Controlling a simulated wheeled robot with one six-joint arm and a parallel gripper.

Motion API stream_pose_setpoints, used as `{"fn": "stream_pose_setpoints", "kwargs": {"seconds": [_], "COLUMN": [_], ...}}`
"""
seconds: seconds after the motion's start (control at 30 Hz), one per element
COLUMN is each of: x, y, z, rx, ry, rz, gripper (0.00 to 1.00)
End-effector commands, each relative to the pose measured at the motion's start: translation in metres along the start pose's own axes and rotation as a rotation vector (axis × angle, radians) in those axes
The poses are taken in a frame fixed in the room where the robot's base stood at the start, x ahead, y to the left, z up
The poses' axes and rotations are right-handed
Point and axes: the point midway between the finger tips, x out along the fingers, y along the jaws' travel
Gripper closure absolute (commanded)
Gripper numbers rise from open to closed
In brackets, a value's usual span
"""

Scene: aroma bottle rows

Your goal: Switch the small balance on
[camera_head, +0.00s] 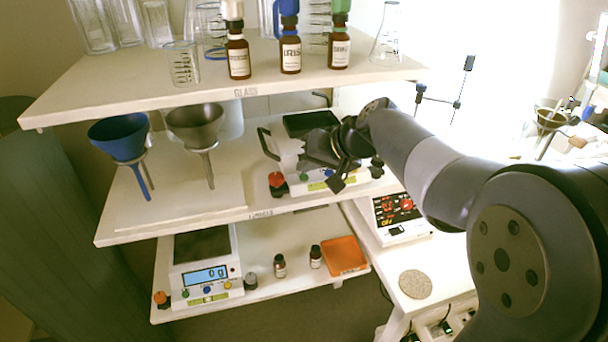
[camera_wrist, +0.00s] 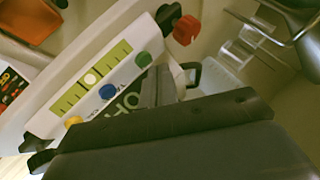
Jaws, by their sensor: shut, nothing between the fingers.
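A white balance (camera_head: 288,150) with a dark pan (camera_head: 310,123) stands on the middle shelf, partly hidden behind my gripper (camera_head: 337,183). In the wrist view its front panel (camera_wrist: 120,62) shows tilted, with a yellow-green strip, green, blue and yellow buttons, and a red foot (camera_wrist: 186,30). My gripper is shut and empty, close in front of this panel; contact cannot be told. In the wrist view the dark gripper (camera_wrist: 180,130) covers the lower part. Another balance (camera_head: 207,268) on the lower shelf has a lit blue display reading 0 g.
The upper shelf (camera_head: 250,92) holds glassware and several brown bottles above my arm. Funnels (camera_head: 118,138) stand on the left of the middle shelf. Small bottles (camera_head: 280,265) and an orange tray (camera_head: 344,255) sit on the lower shelf. A hotplate-like device (camera_head: 397,218) stands right.

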Motion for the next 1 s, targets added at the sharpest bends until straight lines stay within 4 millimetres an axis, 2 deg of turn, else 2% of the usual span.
{"fn": "stream_pose_setpoints", "kwargs": {"seconds": [1.0], "x": [0.0061], "y": [0.0045], "z": [0.0045], "rx": [0.0], "ry": [0.0], "rz": [0.0], "gripper": [1.0]}}
